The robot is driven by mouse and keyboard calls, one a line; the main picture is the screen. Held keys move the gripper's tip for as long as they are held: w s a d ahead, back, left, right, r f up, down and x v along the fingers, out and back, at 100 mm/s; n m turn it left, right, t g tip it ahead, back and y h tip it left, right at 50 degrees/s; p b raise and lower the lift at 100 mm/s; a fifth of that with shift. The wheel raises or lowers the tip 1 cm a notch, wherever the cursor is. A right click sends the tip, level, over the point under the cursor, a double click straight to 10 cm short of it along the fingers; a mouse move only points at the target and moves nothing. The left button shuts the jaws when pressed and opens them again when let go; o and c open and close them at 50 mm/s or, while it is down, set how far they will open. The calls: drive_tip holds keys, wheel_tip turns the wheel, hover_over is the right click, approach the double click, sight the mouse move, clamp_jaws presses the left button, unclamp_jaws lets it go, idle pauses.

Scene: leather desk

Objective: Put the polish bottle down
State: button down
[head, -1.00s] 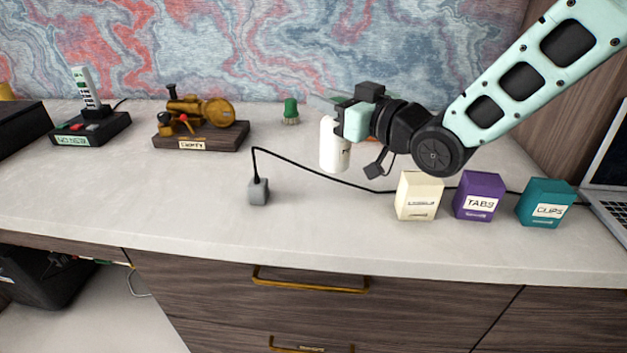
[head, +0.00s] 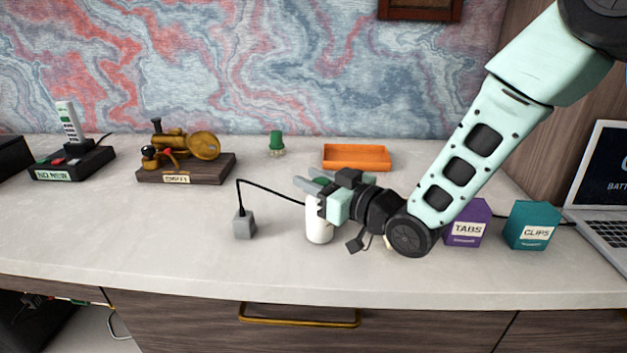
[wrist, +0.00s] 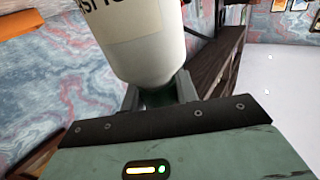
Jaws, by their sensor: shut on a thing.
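The polish bottle (head: 319,226) is white and roughly upright in the head view, near the middle of the desk. My gripper (head: 319,189) is shut on its upper part from the right. The bottle's base is at or very close to the desk top (head: 150,235); I cannot tell if it touches. In the wrist view the bottle (wrist: 145,45) fills the upper middle, with part of a dark-lettered label showing, between the dark fingers of my gripper (wrist: 160,92).
A grey cube (head: 244,226) with a black cable stands just left of the bottle. Purple (head: 466,222) and teal (head: 532,225) boxes and a laptop (head: 600,180) are right. An orange tray (head: 356,157), green-topped brush (head: 277,142) and brass model (head: 186,160) are behind. Front left is clear.

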drive_tip(key=shift+f, duration=0.15)
drive_tip(key=c, duration=1.1)
unclamp_jaws()
